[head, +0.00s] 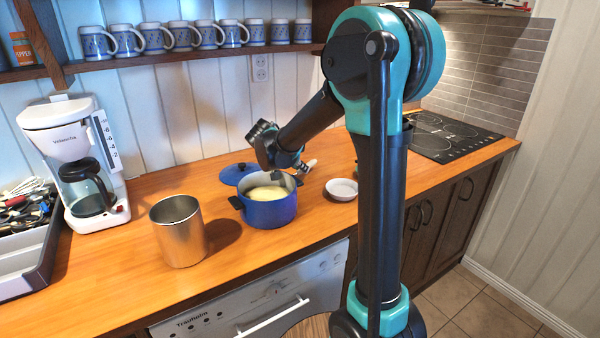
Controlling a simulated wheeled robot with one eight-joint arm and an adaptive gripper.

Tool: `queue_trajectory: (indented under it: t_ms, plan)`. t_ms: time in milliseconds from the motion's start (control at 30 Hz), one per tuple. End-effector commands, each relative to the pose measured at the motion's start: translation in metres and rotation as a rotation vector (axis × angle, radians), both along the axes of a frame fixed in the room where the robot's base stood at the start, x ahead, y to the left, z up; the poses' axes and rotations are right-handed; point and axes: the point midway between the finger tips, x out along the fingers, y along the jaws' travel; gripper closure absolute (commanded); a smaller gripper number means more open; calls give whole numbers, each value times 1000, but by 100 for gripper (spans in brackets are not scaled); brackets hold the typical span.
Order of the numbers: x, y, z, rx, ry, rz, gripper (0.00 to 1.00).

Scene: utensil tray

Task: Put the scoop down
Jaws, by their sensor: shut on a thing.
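My gripper (298,171) is over the right rim of the blue pot (268,212). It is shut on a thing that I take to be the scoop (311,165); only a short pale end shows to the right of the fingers. The rest of the scoop is hidden by the gripper and the pot, so I cannot tell whether it touches the pot. The pot stands on the wooden counter and holds a pale yellow content (268,193).
A blue lid (238,172) lies behind the pot and a small white bowl (342,188) stands to its right. A metal canister (178,232), coffee maker (78,165) and utensil tray (28,255) stand left. A black cooktop (440,135) is far right. The counter's front left (105,285) is clear.

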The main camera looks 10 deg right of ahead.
Motion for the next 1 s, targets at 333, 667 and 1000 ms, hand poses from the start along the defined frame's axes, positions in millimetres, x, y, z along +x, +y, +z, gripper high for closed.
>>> queue_trajectory:
  t_ms: [333,667,1000]
  plan:
    - [0,0,-17,0,0,0,100]
    - [0,0,-20,0,0,0,66]
    - [0,0,-19,0,0,0,61]
